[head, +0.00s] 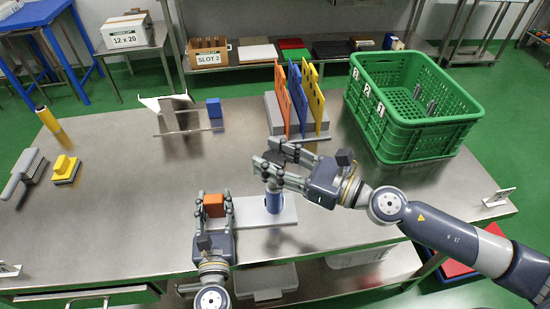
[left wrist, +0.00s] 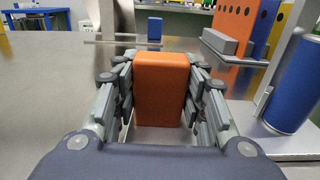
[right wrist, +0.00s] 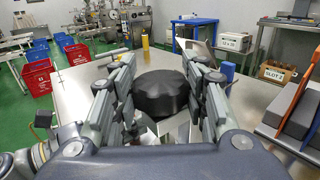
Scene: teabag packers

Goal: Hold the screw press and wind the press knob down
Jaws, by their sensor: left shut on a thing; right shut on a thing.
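The screw press stands near the front of the steel table. It shows a pale base plate (head: 252,216), a blue cylinder (head: 274,203) and an orange block (head: 214,210) at its left. The left wrist view also shows the orange block (left wrist: 160,85) and the blue cylinder (left wrist: 298,88). My left gripper (head: 214,198) is shut on the orange block, with fingers on both sides. My right gripper (head: 268,162) is shut on the black press knob (right wrist: 163,93) above the press. The fingers partly hide the knob in the head view.
A green crate (head: 405,145) stands at the right. Blue, orange and yellow panels stand in a grey rack (head: 272,114) behind the press. A small blue block (head: 214,108) and metal stand are at the back. Brushes (head: 64,170) lie at left. The table's left middle is clear.

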